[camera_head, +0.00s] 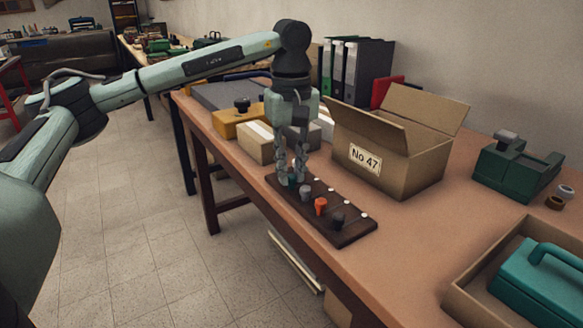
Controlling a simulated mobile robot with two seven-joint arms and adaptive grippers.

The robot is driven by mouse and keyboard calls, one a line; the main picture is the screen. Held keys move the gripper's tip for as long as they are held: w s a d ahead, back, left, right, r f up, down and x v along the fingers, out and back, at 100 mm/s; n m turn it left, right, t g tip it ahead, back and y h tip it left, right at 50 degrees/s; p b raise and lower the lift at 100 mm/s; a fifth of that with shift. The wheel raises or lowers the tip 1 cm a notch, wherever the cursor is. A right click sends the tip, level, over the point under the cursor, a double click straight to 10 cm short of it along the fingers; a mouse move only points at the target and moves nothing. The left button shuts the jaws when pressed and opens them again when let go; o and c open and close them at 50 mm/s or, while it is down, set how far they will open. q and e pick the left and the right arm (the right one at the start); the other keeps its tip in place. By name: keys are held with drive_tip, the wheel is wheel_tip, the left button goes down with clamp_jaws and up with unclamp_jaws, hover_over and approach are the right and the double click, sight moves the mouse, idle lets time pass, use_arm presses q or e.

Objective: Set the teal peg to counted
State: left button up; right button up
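A dark peg board (352,233) lies along the front edge of the wooden table. It carries a row of pegs: a teal peg (292,181) at the far end, then a grey peg (306,193), an orange peg (320,206) and a dark peg (338,220). A row of white marks (348,202) runs along the board's right side. My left gripper (294,177) points down over the far end, its fingertips around the teal peg and partly hiding it. Whether the fingers touch it I cannot tell. My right gripper is out of view.
An open cardboard box (425,163) marked No 47 stands right behind the board. Small boxes (262,143) sit just behind my gripper. A green device (517,168) and a tray (470,292) with a teal case (545,285) are at right.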

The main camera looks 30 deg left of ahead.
use_arm(q)
clamp_jaws()
